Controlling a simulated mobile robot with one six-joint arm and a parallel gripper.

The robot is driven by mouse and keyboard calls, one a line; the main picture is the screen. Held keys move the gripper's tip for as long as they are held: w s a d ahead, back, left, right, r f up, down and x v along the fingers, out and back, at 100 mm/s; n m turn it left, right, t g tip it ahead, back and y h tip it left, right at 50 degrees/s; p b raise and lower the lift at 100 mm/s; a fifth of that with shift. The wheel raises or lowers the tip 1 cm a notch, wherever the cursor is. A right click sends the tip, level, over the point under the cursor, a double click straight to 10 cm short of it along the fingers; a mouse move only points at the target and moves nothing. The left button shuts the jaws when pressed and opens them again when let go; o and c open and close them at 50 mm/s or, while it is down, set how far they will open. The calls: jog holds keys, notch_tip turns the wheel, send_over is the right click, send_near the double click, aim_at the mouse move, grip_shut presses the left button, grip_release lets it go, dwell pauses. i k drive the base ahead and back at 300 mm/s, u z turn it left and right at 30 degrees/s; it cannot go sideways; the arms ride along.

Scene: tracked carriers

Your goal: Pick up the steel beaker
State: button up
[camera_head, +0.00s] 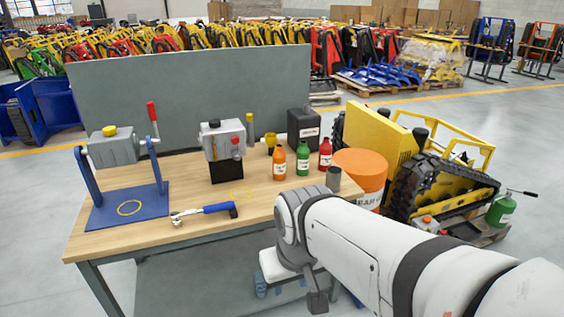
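The steel beaker (333,178) is a small grey cylinder. It stands upright on the right end of the wooden-topped workbench (110,232), close behind my arm. My white arm reaches in from the lower right and bends down in front of the bench. The dark end part that seems to be my gripper (317,299) hangs low, below the bench top and apart from the beaker. Its fingers cannot be made out, nor whether they are open or shut.
Orange (279,162), green (303,158) and red (325,153) bottles stand behind the beaker, near a black canister (303,129). An orange-lidded drum (361,169) and yellow tracked carrier (440,180) stand to the right. A blue-handled tool (204,212) lies near the bench's front edge.

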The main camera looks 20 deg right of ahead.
aim_at(333, 176)
jog(key=k, duration=0.4)
jog(key=z, duration=0.9)
jog(key=i, duration=1.95)
jog(key=u, duration=0.3)
